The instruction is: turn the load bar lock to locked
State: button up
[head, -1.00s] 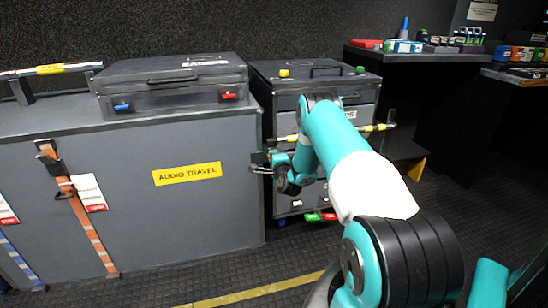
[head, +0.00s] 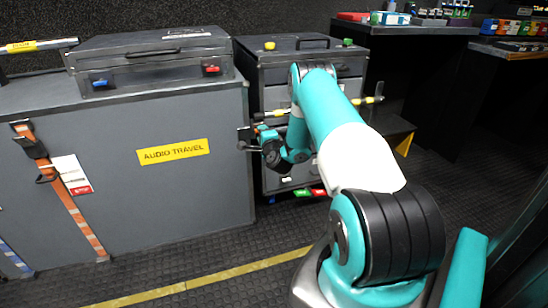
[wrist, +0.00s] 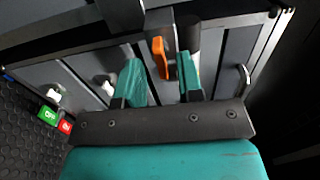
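An orange lever (wrist: 161,58), which looks like the load bar lock, stands out in the wrist view between the two teal fingers of my gripper (wrist: 159,66). The fingers are apart, with a gap on each side of the lever; the right finger is nearer. I cannot tell whether the lever is as close as the fingertips. In the head view my gripper (head: 247,138) is at the left front edge of the drawer cabinet (head: 272,75). The load bar (head: 369,100), with yellow and dark bands, runs across the cabinet front, partly behind my arm. The lever is hidden there.
A large grey case (head: 150,195) marked AUDIO TRAVEL stands close left of my gripper. A green tag (head: 303,193) and a red tag (head: 319,191) are low on the cabinet. Dark floor (head: 215,250) with a yellow line is clear in front.

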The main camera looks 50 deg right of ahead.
jog(key=b+v, duration=1.5)
jog(key=b, duration=0.8)
jog(key=shift+s+a, duration=0.2)
jog(key=shift+s, duration=0.05)
